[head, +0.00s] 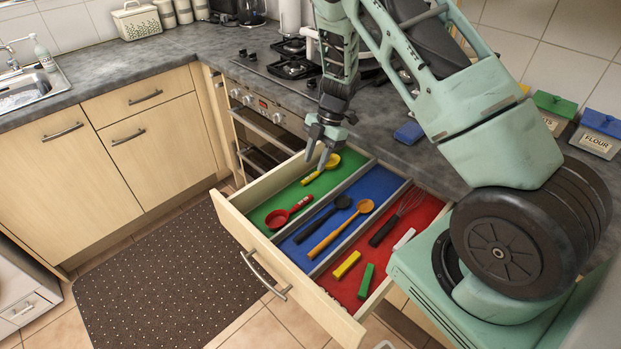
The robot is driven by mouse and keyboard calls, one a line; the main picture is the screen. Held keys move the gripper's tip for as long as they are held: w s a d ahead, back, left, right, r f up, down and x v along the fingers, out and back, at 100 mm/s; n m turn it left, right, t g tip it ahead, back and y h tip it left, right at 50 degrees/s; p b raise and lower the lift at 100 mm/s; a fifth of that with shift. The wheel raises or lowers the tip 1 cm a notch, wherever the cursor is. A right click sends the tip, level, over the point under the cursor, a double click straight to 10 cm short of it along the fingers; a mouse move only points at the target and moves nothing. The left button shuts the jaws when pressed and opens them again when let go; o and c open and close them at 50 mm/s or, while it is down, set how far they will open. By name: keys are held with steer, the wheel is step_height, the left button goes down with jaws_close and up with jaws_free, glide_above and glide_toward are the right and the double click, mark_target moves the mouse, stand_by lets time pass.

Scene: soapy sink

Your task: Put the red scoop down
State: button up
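The red scoop (279,217) lies in the green-lined left compartment of the open drawer (240,228), near the drawer's front. Its handle points up and to the right. My gripper (315,163) hangs above the far part of the same compartment, pointing down, with its fingers apart and nothing between them. It is apart from the red scoop, behind and to the right of it. A yellow scoop (332,161) lies in the green compartment close to my fingertips in the picture; the gap in height cannot be told.
The blue middle compartment holds a black spoon (343,202) and a wooden spoon (364,206). The red compartment holds a whisk (408,201) and yellow, green and white blocks. Low dividers separate them. The stove (292,68) and counter are behind; a dotted mat (165,280) covers the floor.

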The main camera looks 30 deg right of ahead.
steer(key=w+a+r+m+t, duration=0.2)
steer(key=w+a+r+t, duration=0.35)
steer(key=a+r, duration=0.3)
steer(key=s+a+r+m+t+h, duration=0.1)
steer(key=a+r+m+t+h, duration=0.1)
steer(key=a+r+m, duration=0.5)
steer(key=s+a+r+m+g, duration=0.1)
steer(key=s+a+r+g, duration=0.1)
steer(key=s, duration=0.9)
steer(key=s+a+r+m+g+h, duration=0.1)
steer(key=s+a, duration=0.3)
steer(key=s, duration=0.7)
steer(key=s+a+r+m+g+h, duration=0.1)
steer(key=s+a+r+g, duration=0.1)
steer(key=s, duration=1)
steer(key=shift+a+r+g, duration=0.3)
steer(key=shift+a+g, duration=0.3)
steer(key=shift+g, duration=0.35)
